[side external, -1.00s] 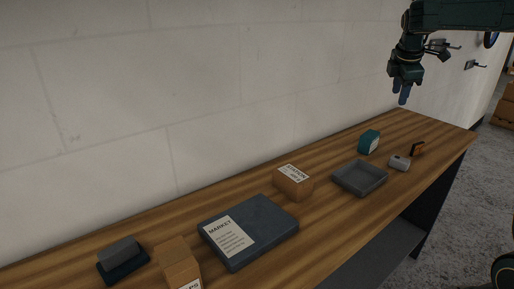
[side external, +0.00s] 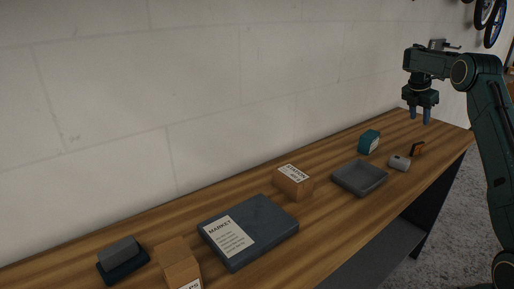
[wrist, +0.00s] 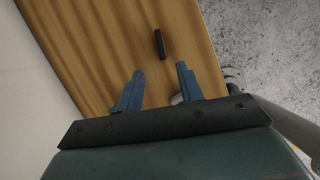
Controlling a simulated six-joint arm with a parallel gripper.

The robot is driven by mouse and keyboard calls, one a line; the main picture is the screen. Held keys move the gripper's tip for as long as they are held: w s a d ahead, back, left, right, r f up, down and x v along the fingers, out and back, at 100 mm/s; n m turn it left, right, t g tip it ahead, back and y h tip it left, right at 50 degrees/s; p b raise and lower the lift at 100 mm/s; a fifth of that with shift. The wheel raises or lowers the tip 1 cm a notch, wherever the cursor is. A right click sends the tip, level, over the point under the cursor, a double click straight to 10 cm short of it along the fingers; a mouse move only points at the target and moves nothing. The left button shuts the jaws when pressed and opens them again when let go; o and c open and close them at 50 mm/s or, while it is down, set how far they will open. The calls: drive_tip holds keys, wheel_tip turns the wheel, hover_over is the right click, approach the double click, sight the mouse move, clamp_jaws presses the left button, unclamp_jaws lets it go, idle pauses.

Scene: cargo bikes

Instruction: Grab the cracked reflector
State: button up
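The likely cracked reflector is a small upright orange piece with a dark frame (side external: 417,149), near the right end of the wooden bench. A crack cannot be made out at this size. In the wrist view a thin dark bar (wrist: 159,44) lies just beyond the fingertips, roughly midway between them; it appears to be the same piece seen from above. My gripper (side external: 419,118) points down above the bench's right end, above the orange piece and apart from it. Its two blue fingers are spread with nothing between them, as the wrist view (wrist: 160,72) also shows.
A small pale grey object (side external: 399,163) sits close left of the orange piece. A teal box (side external: 369,142) and a shallow grey tray (side external: 360,190) are nearby. A cardboard box (side external: 293,187) and a dark labelled slab (side external: 265,232) lie further left. The wall runs behind the bench (side external: 440,135).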

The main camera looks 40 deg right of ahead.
sight(419, 143)
drive_tip(key=shift+x, duration=4.25)
drive_tip(key=shift+d+f, duration=0.1)
drive_tip(key=shift+x, duration=2.5)
clamp_jaws()
